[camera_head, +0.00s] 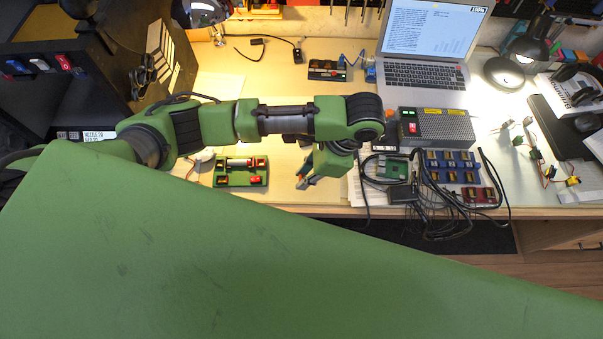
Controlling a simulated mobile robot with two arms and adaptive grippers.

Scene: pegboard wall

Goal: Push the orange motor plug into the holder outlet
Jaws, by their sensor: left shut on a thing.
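My left gripper (306,181) points down over the front part of the desk, just right of the green holder (240,181). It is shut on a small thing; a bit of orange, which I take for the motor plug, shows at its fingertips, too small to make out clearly. The green holder carries a silvery cylinder and red parts, and lies apart from the gripper. I cannot make out its outlet at this size. My right gripper is not in view.
Right of the gripper lie a tangle of black cables (430,214) and blue modules (450,160). Behind them stand a grey power box (436,126) and an open laptop (425,50). Small motors with wires (535,153) lie at the right. Bare desk shows left of the laptop.

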